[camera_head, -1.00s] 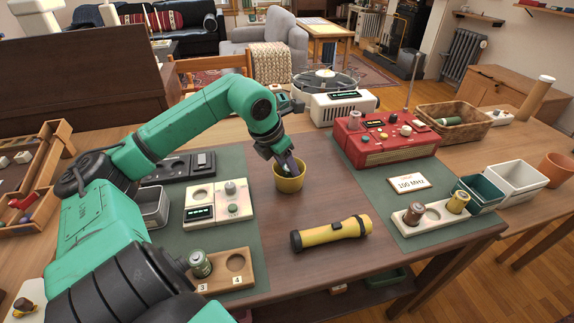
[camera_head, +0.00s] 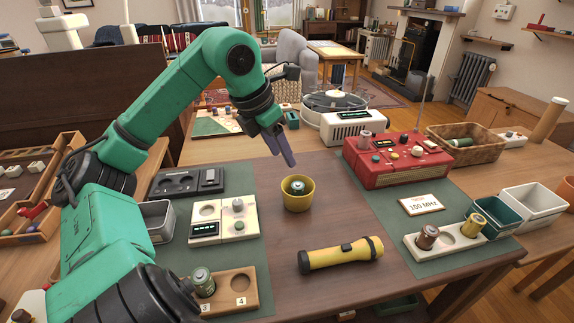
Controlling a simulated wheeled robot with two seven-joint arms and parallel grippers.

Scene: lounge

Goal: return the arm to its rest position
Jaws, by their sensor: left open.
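My left gripper (camera_head: 281,150) is raised above and behind the yellow cup, apart from it. Its fingers point down and it holds nothing. The yellow cup (camera_head: 298,199) stands upright on the middle of the table, with a green battery (camera_head: 298,187) inside it. My left arm (camera_head: 165,110) reaches in from the left and bends down at the wrist. My right gripper does not show.
A yellow flashlight (camera_head: 340,255) lies in front of the cup. A wooden battery holder (camera_head: 238,292) is at the front left. Bare tabletop surrounds the cup.

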